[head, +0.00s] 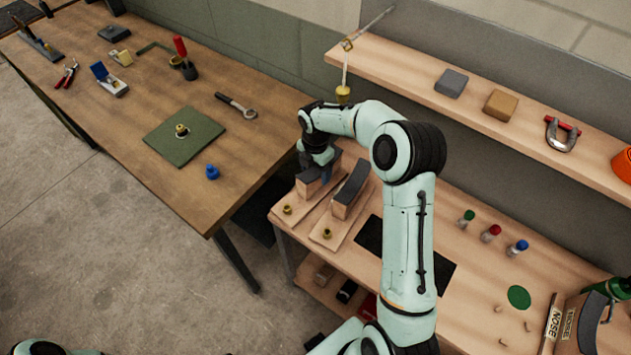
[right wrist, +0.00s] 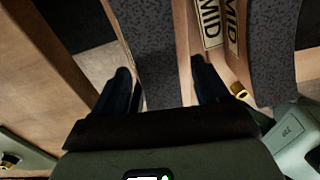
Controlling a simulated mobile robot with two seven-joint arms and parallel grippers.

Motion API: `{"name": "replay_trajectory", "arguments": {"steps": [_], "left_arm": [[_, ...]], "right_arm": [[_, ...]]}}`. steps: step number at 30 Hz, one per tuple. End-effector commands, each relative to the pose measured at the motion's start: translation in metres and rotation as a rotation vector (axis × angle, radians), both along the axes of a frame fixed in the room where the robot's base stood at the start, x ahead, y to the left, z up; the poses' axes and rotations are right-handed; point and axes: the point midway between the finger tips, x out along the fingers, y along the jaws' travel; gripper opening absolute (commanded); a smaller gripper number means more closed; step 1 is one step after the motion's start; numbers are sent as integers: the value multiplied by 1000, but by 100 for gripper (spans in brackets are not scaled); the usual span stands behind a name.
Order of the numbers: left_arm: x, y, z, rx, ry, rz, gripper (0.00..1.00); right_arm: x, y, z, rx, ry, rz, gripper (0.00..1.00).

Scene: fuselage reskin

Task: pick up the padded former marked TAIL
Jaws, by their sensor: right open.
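Two padded formers with dark tops stand on wooden boards at the left end of the shelf-side bench. My right gripper (head: 318,158) is at the left former (head: 308,186). In the right wrist view my right gripper (right wrist: 162,88) is open, its fingers on either side of that former's dark grey pad (right wrist: 150,45). I cannot tell how deep they reach. No TAIL mark is readable. The other former (head: 352,190) stands to the right; in the right wrist view its pad (right wrist: 268,50) is beside labels reading MID (right wrist: 210,20). My left gripper is out of view.
A former marked NOSE (head: 589,320) stands at the bench's right end. Small bottles (head: 491,233) and a dark mat (head: 372,240) lie between. A wall shelf (head: 410,80) runs behind my arm. A brown table (head: 110,130) with tools is at the left.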

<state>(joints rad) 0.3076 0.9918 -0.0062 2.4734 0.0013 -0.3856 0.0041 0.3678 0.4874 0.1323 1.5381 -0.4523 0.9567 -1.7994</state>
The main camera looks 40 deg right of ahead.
Motion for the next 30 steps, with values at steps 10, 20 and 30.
{"name": "replay_trajectory", "arguments": {"steps": [10,20,30], "left_arm": [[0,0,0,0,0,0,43],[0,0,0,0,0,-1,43],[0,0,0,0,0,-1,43]], "right_arm": [[1,-1,-18,-1,-2,-1,74],[1,-1,-17,-1,-2,-1,0],[2,-1,-15,-1,-4,-1,0]]}}
